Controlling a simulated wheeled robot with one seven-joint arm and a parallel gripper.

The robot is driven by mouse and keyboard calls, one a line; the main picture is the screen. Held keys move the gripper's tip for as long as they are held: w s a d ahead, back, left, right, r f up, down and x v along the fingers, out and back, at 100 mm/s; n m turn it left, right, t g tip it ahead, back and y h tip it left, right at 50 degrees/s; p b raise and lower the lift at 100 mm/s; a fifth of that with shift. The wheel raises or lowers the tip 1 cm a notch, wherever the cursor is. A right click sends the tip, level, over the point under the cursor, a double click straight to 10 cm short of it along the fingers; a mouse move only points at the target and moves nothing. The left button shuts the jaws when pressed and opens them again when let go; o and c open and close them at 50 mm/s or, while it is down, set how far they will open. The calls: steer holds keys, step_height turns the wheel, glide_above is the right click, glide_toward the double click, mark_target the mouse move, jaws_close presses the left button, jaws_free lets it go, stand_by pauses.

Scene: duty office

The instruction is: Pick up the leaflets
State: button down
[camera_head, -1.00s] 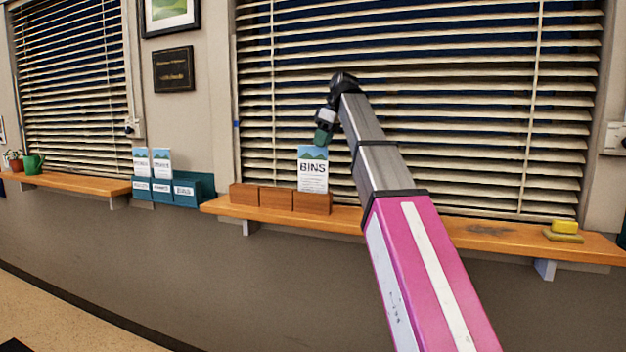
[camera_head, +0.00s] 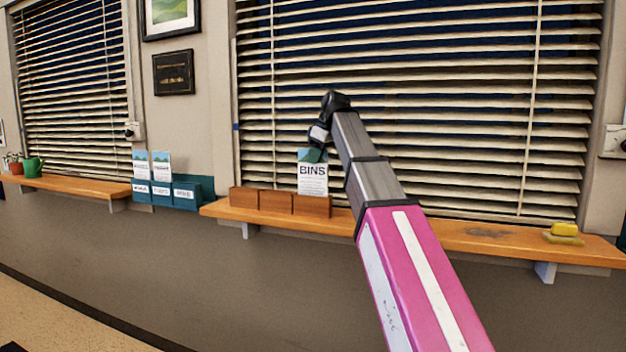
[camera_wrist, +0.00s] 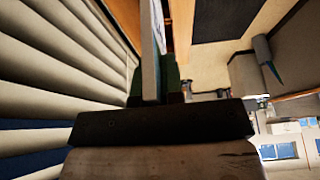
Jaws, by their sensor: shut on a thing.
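The leaflets (camera_head: 312,178) stand upright in the right-hand section of a brown wooden holder (camera_head: 276,201) on the window shelf. Their front reads "BINS" under a green and blue picture. My gripper (camera_head: 315,153) is at their top edge and is shut on them. In the wrist view the leaflets (camera_wrist: 150,60) show edge-on as a pale strip running away from my gripper (camera_wrist: 155,99). Their lower part is hidden behind the holder's front.
The orange wooden shelf (camera_head: 400,227) bears a yellow sponge (camera_head: 564,230) at its right. A teal rack (camera_head: 207,187) with other leaflets stands to the left. Window blinds (camera_head: 440,110) hang close behind the shelf.

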steer(key=shift+r, duration=0.1)
step_height(320, 180, up, 9)
steer(key=shift+w+f, duration=0.1)
steer(key=shift+f, duration=0.05)
steer(key=shift+r, duration=0.55)
stand_by(0.9)
